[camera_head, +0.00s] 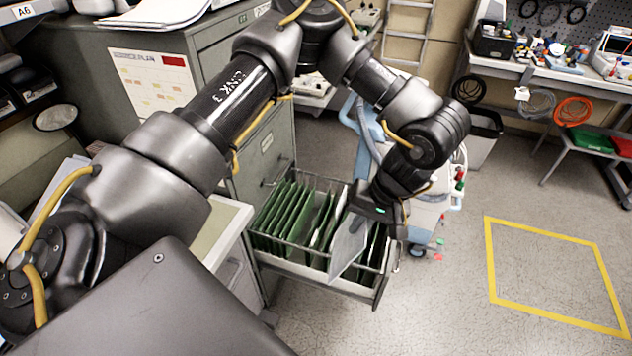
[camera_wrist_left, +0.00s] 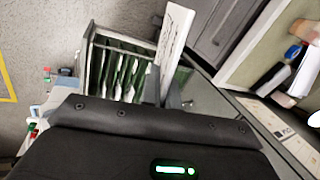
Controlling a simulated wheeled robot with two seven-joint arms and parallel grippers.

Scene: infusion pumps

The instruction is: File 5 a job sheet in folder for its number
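A white job sheet (camera_head: 347,248) hangs tilted below my left gripper (camera_head: 362,217) at the open file drawer. In the left wrist view the sheet (camera_wrist_left: 174,42) rises from between the fingers (camera_wrist_left: 172,97), with faint printed lines on it. The gripper is shut on it. Several green hanging folders (camera_head: 285,213) stand in the drawer (camera_head: 320,280); the folders also show in the left wrist view (camera_wrist_left: 122,72). The sheet overlaps the drawer's right half. I cannot tell whether its lower edge is between folders or above them. Folder numbers are not readable. My right gripper is not in view.
The grey filing cabinet (camera_head: 215,50) stands behind the drawer. A desk edge (camera_head: 222,232) lies close at the drawer's left. A pale blue wheeled machine (camera_head: 428,215) stands just right of the drawer. Open floor with a yellow taped square (camera_head: 490,265) lies to the right.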

